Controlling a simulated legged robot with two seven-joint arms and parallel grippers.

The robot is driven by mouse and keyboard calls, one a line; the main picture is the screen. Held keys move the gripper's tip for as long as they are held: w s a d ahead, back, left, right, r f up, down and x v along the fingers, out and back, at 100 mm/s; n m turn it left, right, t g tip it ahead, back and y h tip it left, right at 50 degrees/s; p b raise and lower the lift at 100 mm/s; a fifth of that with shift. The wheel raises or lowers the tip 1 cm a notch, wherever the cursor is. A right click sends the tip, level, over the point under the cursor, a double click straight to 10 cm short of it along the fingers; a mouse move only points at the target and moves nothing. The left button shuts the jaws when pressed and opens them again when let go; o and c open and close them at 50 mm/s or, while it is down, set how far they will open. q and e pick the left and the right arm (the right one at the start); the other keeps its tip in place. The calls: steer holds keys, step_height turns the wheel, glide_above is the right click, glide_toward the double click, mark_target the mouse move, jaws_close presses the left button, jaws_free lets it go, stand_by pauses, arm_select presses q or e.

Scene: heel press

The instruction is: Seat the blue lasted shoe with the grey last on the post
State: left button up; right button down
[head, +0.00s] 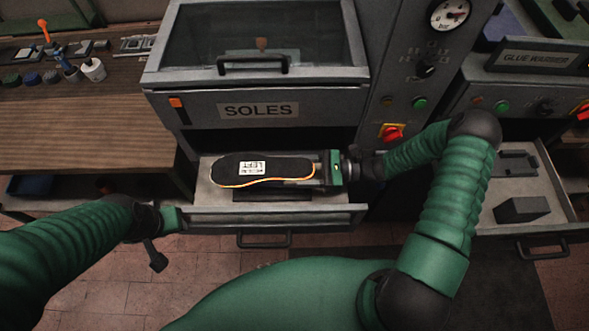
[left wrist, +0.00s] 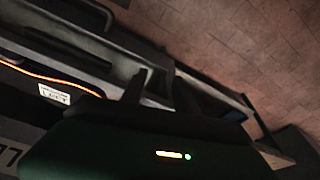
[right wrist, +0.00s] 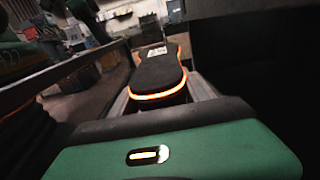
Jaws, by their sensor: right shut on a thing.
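No blue lasted shoe, grey last or post can be made out in these views. My right gripper (head: 318,170) is shut on a black sole with an orange edge (head: 260,170) and a white "LEFT" label. It holds the sole by its right end, over the pulled-out drawer (head: 340,216). In the right wrist view the sole (right wrist: 157,75) lies lengthwise between the fingers. My left gripper (head: 165,240) is empty, in front of the drawer's left end. Its fingers look spread apart. The sole's label end (left wrist: 60,95) shows in the left wrist view.
The "SOLES" cabinet (head: 320,108) stands behind the drawer. A wooden bench (head: 80,120) with small pots and tools is at left. At right, an open drawer (head: 550,190) under the glue warmer (head: 540,58) holds a dark block (head: 522,209). The floor at front left is clear.

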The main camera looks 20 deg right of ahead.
steer(key=shift+a+f+b, duration=0.1)
steer(key=shift+f+b, duration=0.3)
steer(key=shift+f, duration=0.05)
stand_by(0.5)
steer(key=c, duration=0.5)
jaws_free()
steer(key=shift+o, duration=0.3)
steer(key=shift+f, duration=0.1)
steer(key=shift+f, duration=0.1)
steer(key=b+v, duration=0.2)
steer(key=v, duration=1.5)
